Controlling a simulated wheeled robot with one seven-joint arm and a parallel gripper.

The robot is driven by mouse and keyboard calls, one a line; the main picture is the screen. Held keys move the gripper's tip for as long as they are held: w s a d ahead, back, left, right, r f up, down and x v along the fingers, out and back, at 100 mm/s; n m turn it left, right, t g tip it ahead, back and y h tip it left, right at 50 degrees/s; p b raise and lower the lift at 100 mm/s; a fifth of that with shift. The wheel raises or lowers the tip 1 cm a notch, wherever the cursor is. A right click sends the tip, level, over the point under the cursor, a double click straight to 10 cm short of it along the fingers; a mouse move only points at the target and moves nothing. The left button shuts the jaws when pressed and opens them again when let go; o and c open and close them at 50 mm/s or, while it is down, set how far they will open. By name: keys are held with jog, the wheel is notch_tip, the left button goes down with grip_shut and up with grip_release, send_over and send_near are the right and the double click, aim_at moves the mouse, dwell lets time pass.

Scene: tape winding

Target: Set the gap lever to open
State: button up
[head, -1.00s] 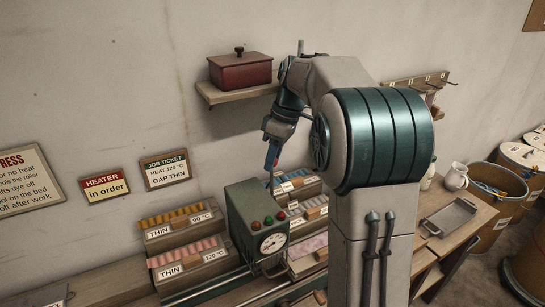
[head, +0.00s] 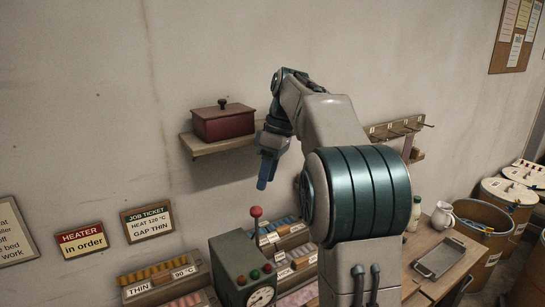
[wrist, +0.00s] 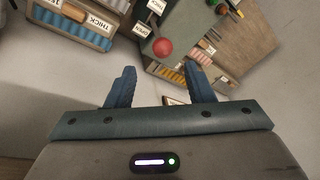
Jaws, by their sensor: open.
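The gap lever is a rod with a red ball knob (head: 256,212) rising from the top of the green machine box (head: 229,262). In the wrist view the red knob (wrist: 162,46) shows beyond the fingertips, roughly between them. Small white plates stand beside it; the nearer one (wrist: 141,30) seems to read OPEN. My gripper (head: 266,180) points down above the knob, apart from it. In the wrist view its blue fingers (wrist: 161,78) are spread and empty. The lever's base is too small to read clearly.
Trays of coloured rolls (head: 160,278) stand around the box. A shelf (head: 215,146) with a dark red lidded box (head: 224,122) is on the wall behind my gripper. The job ticket (head: 148,222) reads GAP THIN. A jug (head: 442,215) and metal tray (head: 439,257) are at right.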

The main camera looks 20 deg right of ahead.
jog(key=shift+v, duration=2.5)
jog(key=shift+c, duration=0.3)
